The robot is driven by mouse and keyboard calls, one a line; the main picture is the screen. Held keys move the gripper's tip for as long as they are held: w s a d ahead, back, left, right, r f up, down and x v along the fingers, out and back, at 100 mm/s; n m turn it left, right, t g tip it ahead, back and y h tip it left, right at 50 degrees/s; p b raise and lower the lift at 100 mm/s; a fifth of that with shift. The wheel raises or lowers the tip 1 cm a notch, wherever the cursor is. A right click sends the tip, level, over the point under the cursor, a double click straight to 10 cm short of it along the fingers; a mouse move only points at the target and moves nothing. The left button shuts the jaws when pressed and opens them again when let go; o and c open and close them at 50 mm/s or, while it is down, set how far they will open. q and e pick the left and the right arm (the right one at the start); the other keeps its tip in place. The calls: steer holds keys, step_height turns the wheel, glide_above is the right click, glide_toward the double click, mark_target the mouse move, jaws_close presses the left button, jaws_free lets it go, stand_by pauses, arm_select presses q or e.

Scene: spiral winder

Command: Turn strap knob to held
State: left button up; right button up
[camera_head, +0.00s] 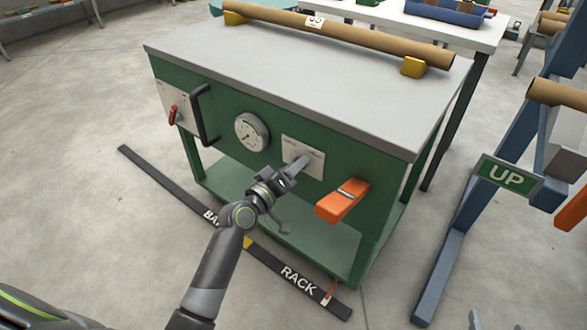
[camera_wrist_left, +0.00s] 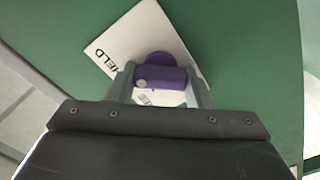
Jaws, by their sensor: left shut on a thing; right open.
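The strap knob (camera_wrist_left: 165,77) is purple with a white dot near its left end in the left wrist view. It sits on a white plate (camera_wrist_left: 128,42) with the word HELD to its upper left; a second word below the knob is partly hidden. My left gripper (camera_wrist_left: 160,82) is shut on the knob, one finger at each end. In the head view my left gripper (camera_head: 300,163) reaches the plate (camera_head: 315,165) on the green cabinet's front and hides the knob. My right gripper (camera_head: 528,322) barely shows at the bottom right edge; its fingertips are apart.
The green cabinet (camera_head: 220,137) has a gauge (camera_head: 252,132), a black handle (camera_head: 200,115), a red lever (camera_head: 173,114) and an orange lever (camera_head: 342,202) right of the plate. A cardboard tube (camera_head: 350,38) lies on top. A blue frame (camera_head: 458,225) with an UP sign (camera_head: 507,175) stands right.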

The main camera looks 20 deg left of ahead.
arm_select(q)
steer(key=shift+f, duration=0.1)
arm_select(e)
steer(key=shift+w+r+t, duration=0.25)
steer(key=shift+r+t, duration=0.15)
steer(key=shift+r, duration=0.15)
arm_select(q)
steer(key=o, duration=1)
steer(key=shift+s, duration=0.1)
steer(key=shift+v, duration=8.6)
arm_select(e)
steer(key=shift+w+d+r+t, duration=0.1)
steer(key=shift+w+r+t, duration=0.15)
steer(key=shift+r, duration=0.2)
steer(key=shift+w+d+r+t, duration=0.1)
steer(key=shift+r+t, duration=0.25)
steer(key=shift+r, duration=0.1)
